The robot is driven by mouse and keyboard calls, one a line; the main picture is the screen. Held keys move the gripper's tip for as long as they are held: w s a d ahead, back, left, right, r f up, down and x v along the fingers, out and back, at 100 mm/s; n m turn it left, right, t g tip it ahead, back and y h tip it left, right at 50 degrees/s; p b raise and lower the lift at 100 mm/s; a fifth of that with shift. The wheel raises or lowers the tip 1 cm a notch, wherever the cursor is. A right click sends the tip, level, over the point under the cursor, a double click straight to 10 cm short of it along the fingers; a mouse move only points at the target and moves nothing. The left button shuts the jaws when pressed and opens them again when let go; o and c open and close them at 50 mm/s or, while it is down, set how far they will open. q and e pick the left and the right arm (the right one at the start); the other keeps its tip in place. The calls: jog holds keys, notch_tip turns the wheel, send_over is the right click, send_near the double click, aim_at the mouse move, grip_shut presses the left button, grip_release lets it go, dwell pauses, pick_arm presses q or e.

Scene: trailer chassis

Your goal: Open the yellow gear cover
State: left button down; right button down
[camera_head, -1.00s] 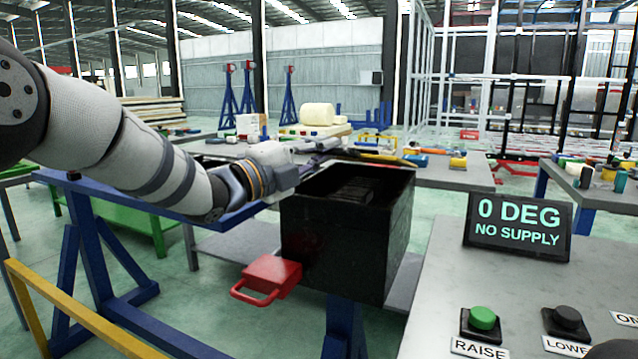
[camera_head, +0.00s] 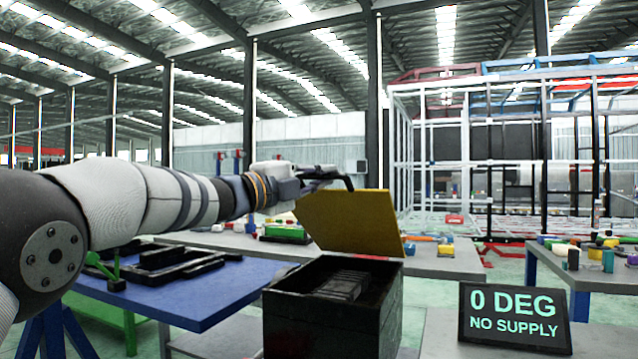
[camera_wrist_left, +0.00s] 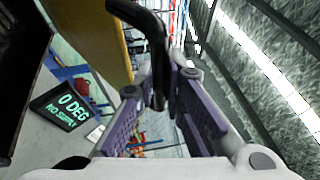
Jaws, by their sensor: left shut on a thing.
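The yellow gear cover (camera_head: 350,220) is a flat plate standing tilted above the far side of the open black box (camera_head: 330,325). Dark ribbed parts (camera_head: 340,284) show inside the box. My left gripper (camera_head: 335,176) is at the cover's top edge, shut on its black handle (camera_head: 349,184). The left wrist view shows the black curved handle (camera_wrist_left: 157,75) between the purple finger pads of my left gripper (camera_wrist_left: 163,95), and the yellow cover (camera_wrist_left: 98,35) beyond to the left. My right gripper is not in view.
A display reading "0 DEG NO SUPPLY" (camera_head: 513,314) stands right of the box. A blue-topped table (camera_head: 190,290) with black frames is at the left. Tables with small coloured parts lie behind, near a large white frame (camera_head: 435,150).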

pick_arm(q)
jog(key=shift+r, duration=0.1)
jog(key=c, duration=1.7)
grip_release()
jog(key=shift+o, duration=0.2)
jog(key=v, duration=1.2)
jog(key=shift+c, duration=0.5)
